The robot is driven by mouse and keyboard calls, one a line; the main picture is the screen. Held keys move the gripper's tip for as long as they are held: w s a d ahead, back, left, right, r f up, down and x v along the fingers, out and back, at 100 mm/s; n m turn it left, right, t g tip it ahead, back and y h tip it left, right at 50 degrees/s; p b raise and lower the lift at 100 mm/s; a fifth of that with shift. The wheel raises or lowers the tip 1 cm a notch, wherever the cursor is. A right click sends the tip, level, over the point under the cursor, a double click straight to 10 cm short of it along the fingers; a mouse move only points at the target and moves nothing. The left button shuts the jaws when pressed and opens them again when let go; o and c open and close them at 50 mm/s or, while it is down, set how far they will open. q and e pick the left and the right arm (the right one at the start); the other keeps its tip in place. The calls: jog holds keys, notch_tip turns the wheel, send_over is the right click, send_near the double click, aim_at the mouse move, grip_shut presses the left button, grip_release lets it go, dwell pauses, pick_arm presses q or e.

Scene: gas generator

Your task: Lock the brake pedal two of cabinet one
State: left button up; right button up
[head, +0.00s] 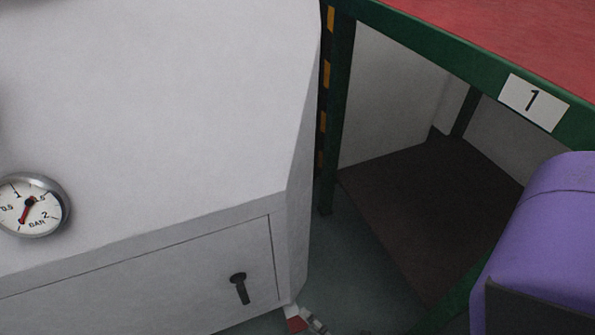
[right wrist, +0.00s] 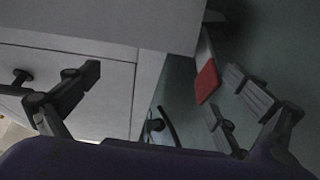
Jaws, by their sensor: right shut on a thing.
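The brake pedal with a red end (head: 296,322) sticks out low at the corner of the white cabinet (head: 150,110). In the right wrist view the red pedal end (right wrist: 206,82) lies between the fingers of my right gripper (right wrist: 165,95), close to the right finger. The fingers stand well apart, with the cabinet's corner also between them. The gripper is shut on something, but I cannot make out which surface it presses. A fingertip shows beside the pedal at the bottom of the head view. My left gripper is out of view.
A round pressure gauge (head: 30,204) sits on the cabinet front at left. Below it is a panel with a black handle (head: 240,288). A green-framed table (head: 480,70) with a red top and a "1" label (head: 533,101) stands at right. Grey floor (head: 350,270) lies between them.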

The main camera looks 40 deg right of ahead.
jog(key=shift+w+r+t, duration=0.2)
jog(key=shift+w+r, duration=0.05)
jog(key=shift+r, duration=0.3)
jog(key=shift+w+r+t, duration=0.2)
jog(key=shift+r, duration=0.35)
jog(key=shift+s+f+g, duration=0.3)
jog(key=shift+s+f, duration=0.1)
jog(key=shift+f, duration=0.4)
jog(key=shift+c, duration=0.4)
jog(key=shift+s+d, duration=0.15)
jog(key=shift+s, duration=0.5)
jog(key=shift+c, duration=1.4)
jog(key=shift+s, duration=0.45)
jog(key=c, duration=0.8)
jog(key=shift+s, duration=0.35)
jog(key=shift+c, duration=1.2)
jog(key=s, duration=0.6)
jog(key=shift+s+d, duration=0.25)
jog(key=shift+d, duration=0.15)
jog(key=shift+w+f+p, duration=0.1)
jog(key=shift+p, duration=0.25)
